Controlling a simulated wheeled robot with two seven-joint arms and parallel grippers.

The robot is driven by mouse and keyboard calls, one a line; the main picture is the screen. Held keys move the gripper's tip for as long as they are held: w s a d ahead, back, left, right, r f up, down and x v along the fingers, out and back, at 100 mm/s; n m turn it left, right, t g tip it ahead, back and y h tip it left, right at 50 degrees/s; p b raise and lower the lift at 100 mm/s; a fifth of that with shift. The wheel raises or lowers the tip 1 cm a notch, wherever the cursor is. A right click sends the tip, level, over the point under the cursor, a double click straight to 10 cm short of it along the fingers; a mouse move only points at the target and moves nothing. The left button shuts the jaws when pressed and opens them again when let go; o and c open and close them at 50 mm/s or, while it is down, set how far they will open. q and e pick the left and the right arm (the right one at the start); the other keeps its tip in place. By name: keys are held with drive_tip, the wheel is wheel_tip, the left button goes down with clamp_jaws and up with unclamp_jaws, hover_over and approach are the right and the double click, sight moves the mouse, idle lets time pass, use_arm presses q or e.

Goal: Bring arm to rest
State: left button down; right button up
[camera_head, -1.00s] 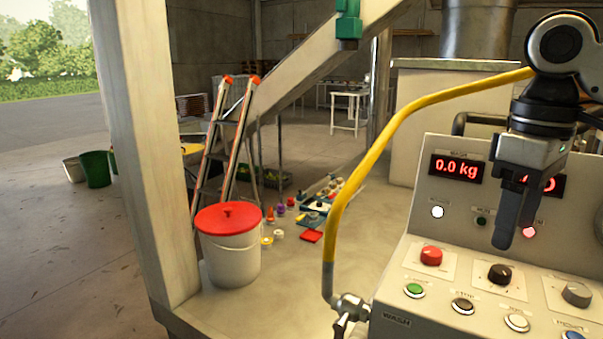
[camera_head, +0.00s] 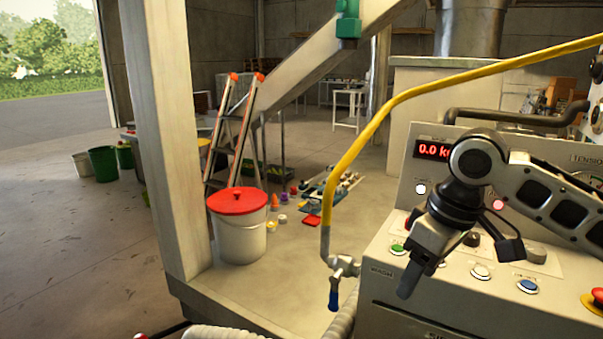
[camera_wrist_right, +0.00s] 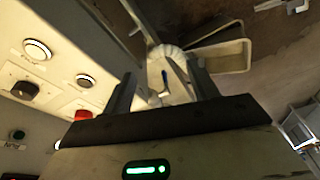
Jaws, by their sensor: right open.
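My right gripper (camera_head: 408,284) comes in from the right in the head view and hangs in front of the control panel (camera_head: 385,262), pointing down and to the left. In the right wrist view its two fingers (camera_wrist_right: 165,92) stand apart with nothing between them. The panel carries several buttons, among them a green button (camera_head: 398,249), a white button (camera_head: 481,272) and a blue button (camera_head: 528,286). The red display (camera_head: 432,150) is partly covered by my right arm. I cannot tell whether the gripper touches the panel. My left gripper is not in view.
A yellow hose (camera_head: 372,128) arches to a valve with a blue handle (camera_head: 334,300) left of the panel. A white bucket with a red lid (camera_head: 238,201) stands by the post (camera_head: 168,120). A ladder (camera_head: 238,130) leans behind it. Open floor (camera_head: 70,240) lies at the left.

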drive_tip(key=s+a+f+m+t+y, duration=0.1)
drive_tip(key=a+f+t+y, duration=0.15)
drive_tip(key=a+f, duration=0.55)
drive_tip(key=s+a+f+t+y, duration=0.1)
drive_tip(key=a+f+y, duration=0.3)
drive_tip(key=f, duration=0.8)
drive_tip(key=s+d+f+m+t+h, duration=0.2)
drive_tip(key=s+d+f, duration=0.3)
drive_tip(key=s+f, duration=0.2)
drive_tip(key=s+d+f+m+t+h, duration=0.2)
drive_tip(key=s+d+f+t+h, duration=0.1)
drive_tip(key=s+d+f, duration=0.2)
drive_tip(key=s+f, duration=0.2)
drive_tip(key=s, duration=0.2)
drive_tip(key=shift+s+m+h, duration=0.3)
drive_tip(key=shift+m+h, duration=0.05)
drive_tip(key=shift+m, duration=0.05)
drive_tip(key=shift+f, duration=0.1)
